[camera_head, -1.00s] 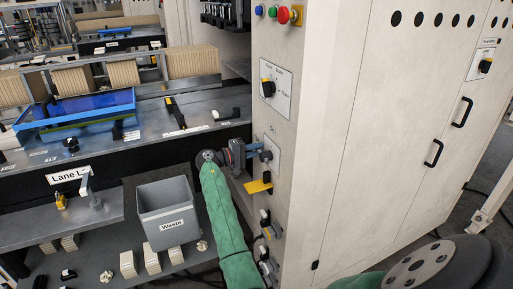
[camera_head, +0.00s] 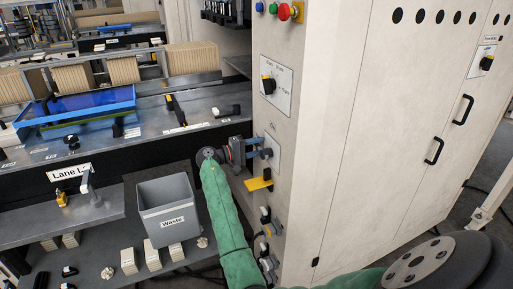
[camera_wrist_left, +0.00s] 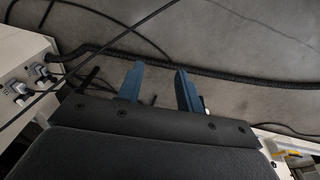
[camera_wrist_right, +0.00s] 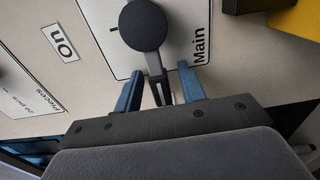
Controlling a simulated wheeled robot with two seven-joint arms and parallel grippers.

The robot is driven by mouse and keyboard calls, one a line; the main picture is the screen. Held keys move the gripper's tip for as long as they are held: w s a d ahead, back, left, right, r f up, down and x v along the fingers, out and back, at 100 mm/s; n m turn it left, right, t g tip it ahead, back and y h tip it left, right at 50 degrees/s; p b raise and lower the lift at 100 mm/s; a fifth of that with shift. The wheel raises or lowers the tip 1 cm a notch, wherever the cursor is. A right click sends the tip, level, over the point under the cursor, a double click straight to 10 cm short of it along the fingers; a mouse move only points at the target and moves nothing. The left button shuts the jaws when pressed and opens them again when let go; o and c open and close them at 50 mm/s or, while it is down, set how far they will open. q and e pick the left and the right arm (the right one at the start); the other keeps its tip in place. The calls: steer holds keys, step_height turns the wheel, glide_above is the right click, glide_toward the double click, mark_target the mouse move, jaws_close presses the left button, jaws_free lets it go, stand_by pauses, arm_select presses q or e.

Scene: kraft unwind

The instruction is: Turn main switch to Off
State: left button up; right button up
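The main switch has a round black knob (camera_wrist_right: 143,25) with a short lever (camera_wrist_right: 157,82) on a white plate marked "Main" (camera_wrist_right: 200,45). In the head view its plate (camera_head: 273,162) is on the side of the cream cabinet. My right gripper (camera_head: 254,149) is at that plate. In the right wrist view my right gripper's blue fingers (camera_wrist_right: 160,82) are apart, with the lever between them and visible gaps beside it. The lever points toward the gripper. An "On" label (camera_wrist_right: 63,44) is left of the plate. My left gripper (camera_wrist_left: 158,82) is open and empty above the floor, outside the head view.
A yellow part (camera_head: 259,184) sticks out just below the switch. A rotary selector (camera_head: 268,85) and push buttons (camera_head: 284,11) are above it. A grey waste bin (camera_head: 178,188) stands left of my right arm. Cables (camera_wrist_left: 230,82) lie on the floor below my left gripper.

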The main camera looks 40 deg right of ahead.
steer(key=shift+a, duration=0.2)
steer(key=shift+w+a+f, duration=0.1)
steer(key=shift+a, duration=0.2)
arm_select(q)
step_height(320, 180, up, 10)
steer(key=s+b, duration=0.2)
steer(key=shift+s+a+b, duration=0.2)
steer(key=shift+a+b, duration=0.05)
steer(key=shift+b, duration=0.05)
arm_select(e)
steer(key=v, duration=0.6)
steer(key=shift+a, duration=0.35)
steer(key=shift+w, duration=0.1)
